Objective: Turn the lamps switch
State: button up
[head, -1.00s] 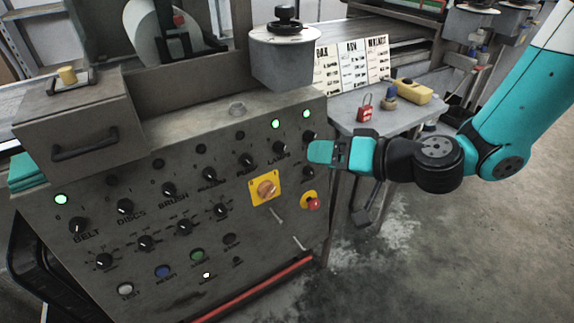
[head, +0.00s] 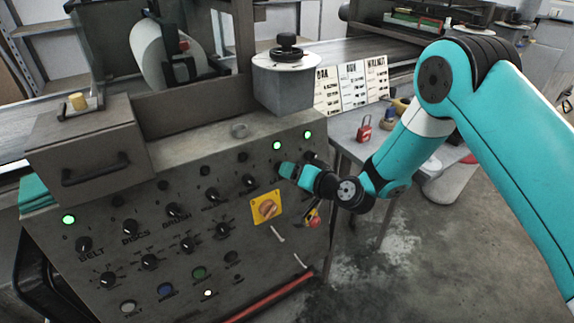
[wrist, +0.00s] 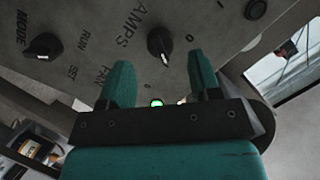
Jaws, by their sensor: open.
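The lamps switch (wrist: 160,45) is a black rotary knob with a white pointer line, beside the partly cut-off lettering "AMPS" in the wrist view. Its pointer line points down in that view, with 0 and I marks to its right. My gripper (wrist: 163,85) is open, and its two teal fingers point at the panel. The knob shows beyond the gap between the fingertips, not gripped. In the head view my gripper (head: 286,169) is close to the upper right of the grey control panel (head: 190,270) and hides the lamps switch there.
Other knobs stand close by: a mode knob (wrist: 43,45) in the wrist view and a pump knob (head: 248,181) in the head view. A side table (head: 350,125) stands to the right.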

jog(key=shift+x, duration=1.85)
jog(key=c, duration=0.9)
jog(key=n+b, duration=0.1)
jog(key=n, duration=0.2)
jog(key=n+h+b, duration=0.1)
jog(key=n+b, duration=0.1)
jog(key=shift+f+n+h, duration=0.1)
jog(key=shift+n+h, duration=0.2)
jog(key=shift+n, duration=0.1)
jog(key=n+h+b, duration=0.1)
jog(key=n+b, duration=0.1)
jog(key=n, duration=0.2)
jog(key=shift+s+t+b, duration=0.1)
jog(key=shift+t+b, duration=0.25)
jog(key=shift+t, duration=0.05)
jog(key=shift+n, duration=0.3)
